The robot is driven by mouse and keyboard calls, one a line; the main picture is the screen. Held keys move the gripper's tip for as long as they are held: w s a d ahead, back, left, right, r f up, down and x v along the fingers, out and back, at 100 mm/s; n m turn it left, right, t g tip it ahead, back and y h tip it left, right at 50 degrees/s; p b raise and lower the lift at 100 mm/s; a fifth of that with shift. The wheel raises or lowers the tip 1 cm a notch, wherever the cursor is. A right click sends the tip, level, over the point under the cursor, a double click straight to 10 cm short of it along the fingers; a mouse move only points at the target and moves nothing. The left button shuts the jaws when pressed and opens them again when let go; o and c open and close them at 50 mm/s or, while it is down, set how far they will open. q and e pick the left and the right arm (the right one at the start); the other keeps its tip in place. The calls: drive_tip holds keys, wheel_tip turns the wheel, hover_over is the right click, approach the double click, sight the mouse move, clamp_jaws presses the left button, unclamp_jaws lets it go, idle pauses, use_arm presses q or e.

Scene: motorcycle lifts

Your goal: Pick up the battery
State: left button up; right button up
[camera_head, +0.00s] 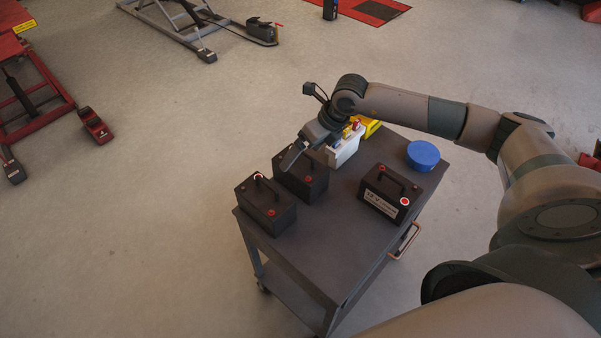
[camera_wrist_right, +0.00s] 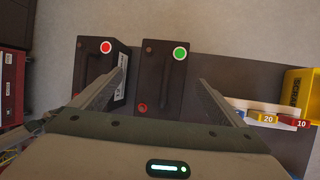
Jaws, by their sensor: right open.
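Three black batteries with top handles stand on the dark cart (camera_head: 330,245). The left battery (camera_head: 265,210) is at the cart's near-left end; in the right wrist view it (camera_wrist_right: 92,72) carries a red disc. The middle battery (camera_head: 312,187) is beside it, partly covered by my right gripper (camera_head: 290,162); the wrist view shows it (camera_wrist_right: 165,70) with a green disc. The right battery (camera_head: 385,197) has a white label and a red-and-white disc. My right gripper (camera_wrist_right: 161,76) is open and empty above the middle battery, its fingers on either side of it in the picture. My left gripper is out of view.
A white holder (camera_head: 343,152) with coloured pieces, a yellow bin (camera_head: 370,127) and a blue round container (camera_head: 423,155) stand at the cart's far end. A copper-coloured handle (camera_head: 406,243) juts from its side. Motorcycle lifts (camera_head: 38,110) stand on the floor at the left.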

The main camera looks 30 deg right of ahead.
sight(298, 160)
drive_tip(key=shift+w+f+p, duration=0.2)
drive_tip(key=shift+f+p, duration=0.1)
drive_tip(key=shift+p, duration=0.1)
drive_tip(key=p+x, duration=0.1)
drive_tip(key=x, duration=0.3)
drive_tip(key=shift+d+p, duration=0.2)
drive_tip(key=shift+p, duration=0.2)
drive_tip(key=shift+w+f, duration=0.15)
drive_tip(key=shift+f, duration=0.15)
drive_tip(key=shift+c, duration=0.2)
drive_tip(key=c, duration=2)
drive_tip(key=shift+w+r, duration=0.1)
drive_tip(key=shift+r, duration=0.1)
drive_tip(key=shift+c, duration=0.5)
